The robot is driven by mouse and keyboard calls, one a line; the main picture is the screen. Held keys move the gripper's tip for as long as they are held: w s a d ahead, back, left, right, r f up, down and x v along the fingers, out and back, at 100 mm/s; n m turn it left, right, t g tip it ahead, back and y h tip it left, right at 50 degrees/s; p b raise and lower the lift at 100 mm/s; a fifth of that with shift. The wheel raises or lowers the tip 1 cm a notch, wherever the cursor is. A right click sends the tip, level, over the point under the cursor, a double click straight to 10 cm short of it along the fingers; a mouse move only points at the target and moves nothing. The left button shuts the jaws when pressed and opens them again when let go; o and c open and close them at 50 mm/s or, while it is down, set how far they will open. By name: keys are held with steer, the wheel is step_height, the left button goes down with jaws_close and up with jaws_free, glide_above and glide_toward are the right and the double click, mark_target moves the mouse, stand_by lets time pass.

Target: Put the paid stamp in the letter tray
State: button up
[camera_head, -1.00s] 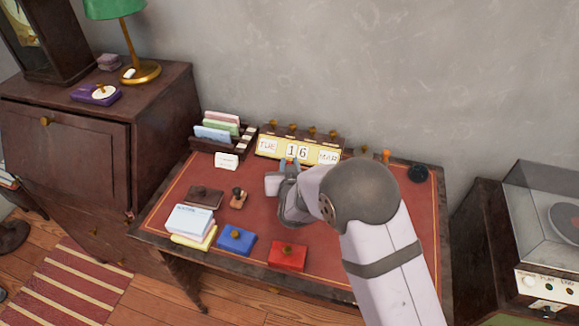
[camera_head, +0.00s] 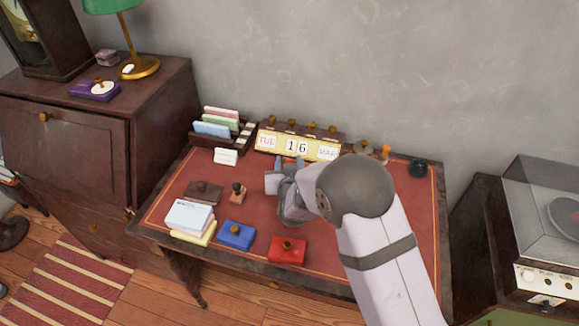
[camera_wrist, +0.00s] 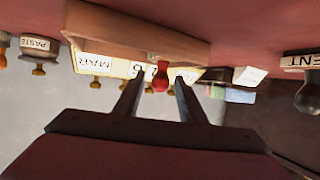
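In the wrist view, which looks upside down, a wooden block with a red knob (camera_wrist: 160,84) is close in front of me. It looks like a stamp; no label shows, so I cannot tell if it is the paid stamp. My gripper (camera_wrist: 160,88) is open, one finger on each side of the knob, with visible gaps. A brown rack with letters (camera_head: 198,139), seemingly the letter tray, stands at the desk's back left.
A calendar (camera_head: 297,146) stands behind my gripper. A dark-handled stamp (camera_head: 237,193) is to the left; its label ends in "ENT" in the wrist view (camera_wrist: 302,62). Blue (camera_head: 236,236) and red (camera_head: 288,250) pads lie in front. A paste pot (camera_wrist: 38,44) is at the back.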

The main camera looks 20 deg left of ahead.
steer(key=shift+r, duration=0.25)
steer(key=v, duration=1.2)
steer(key=shift+f+b, duration=0.15)
steer(key=shift+b, duration=0.25)
steer(key=shift+d, duration=0.1)
